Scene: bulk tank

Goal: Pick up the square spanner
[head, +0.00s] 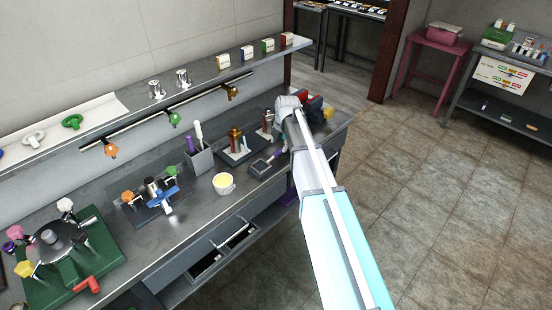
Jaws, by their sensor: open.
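I cannot make out the square spanner for certain in the head view. A dark, square-headed item (262,166) lies flat on the bench just left of my arm, with a purple part beside it; I cannot tell what it is. My arm reaches from the lower right over the front edge of the bench, ending in a rounded grey joint near the bench's right part. My gripper cannot be made out beyond that joint, and the arm covers part of the bench there.
The grey bench (205,215) holds a green-based fixture (75,255), a valve assembly (155,193), a holder (199,160) and a yellow-filled cup (223,184). A shelf (210,78) and hanging-tool rail (190,97) run behind. Open drawers (222,249) project below.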

